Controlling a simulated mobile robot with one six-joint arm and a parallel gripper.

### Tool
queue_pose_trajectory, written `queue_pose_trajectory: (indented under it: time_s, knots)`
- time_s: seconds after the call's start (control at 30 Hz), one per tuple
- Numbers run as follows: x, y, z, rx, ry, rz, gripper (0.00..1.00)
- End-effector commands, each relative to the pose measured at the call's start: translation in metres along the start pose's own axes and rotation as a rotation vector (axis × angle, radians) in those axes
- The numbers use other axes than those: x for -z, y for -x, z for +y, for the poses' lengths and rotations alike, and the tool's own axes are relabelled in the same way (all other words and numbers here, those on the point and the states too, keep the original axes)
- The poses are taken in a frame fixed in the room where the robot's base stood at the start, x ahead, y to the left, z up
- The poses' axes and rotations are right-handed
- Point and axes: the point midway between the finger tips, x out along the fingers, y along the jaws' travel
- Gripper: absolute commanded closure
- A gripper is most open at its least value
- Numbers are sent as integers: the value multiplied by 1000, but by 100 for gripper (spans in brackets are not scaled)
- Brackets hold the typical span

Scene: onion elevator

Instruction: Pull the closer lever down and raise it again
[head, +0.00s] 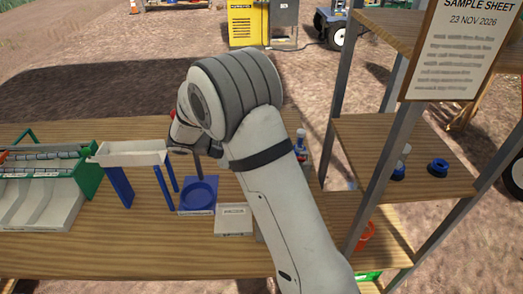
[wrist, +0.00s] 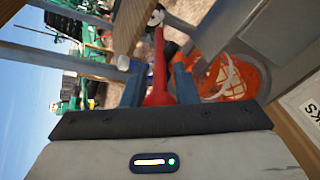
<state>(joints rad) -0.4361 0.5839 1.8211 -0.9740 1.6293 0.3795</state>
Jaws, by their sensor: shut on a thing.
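A red lever (wrist: 158,70) stands between the two blue fingers of my gripper (wrist: 157,88) in the wrist view. The fingers are shut on it, and its thin far end reaches toward a pale round part. In the head view my own arm covers the gripper and nearly all of the lever. I cannot tell from these frames how far up or down the lever is.
An orange basket (wrist: 247,80) is right of the fingers in the wrist view. On the wooden table (head: 110,255) stand a white chute (head: 131,153), a blue holder (head: 198,196) and a small labelled box (head: 234,219). A wooden shelf (head: 415,165) is at right.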

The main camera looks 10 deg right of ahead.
Motion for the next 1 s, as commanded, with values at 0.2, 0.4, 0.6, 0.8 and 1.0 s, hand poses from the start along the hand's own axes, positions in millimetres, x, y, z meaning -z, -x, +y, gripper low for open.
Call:
queue_pose_trajectory:
  time_s: [0.2,0.4,0.6,0.8,1.0]
  knots:
    - [0,0,0,-8,0,-6,100]
    - [0,-1,0,-6,1,-6,100]
    - [0,-1,0,-6,1,-6,60]
    - [0,-1,0,-5,1,-7,54]
    - [1,6,-1,-6,1,-6,54]
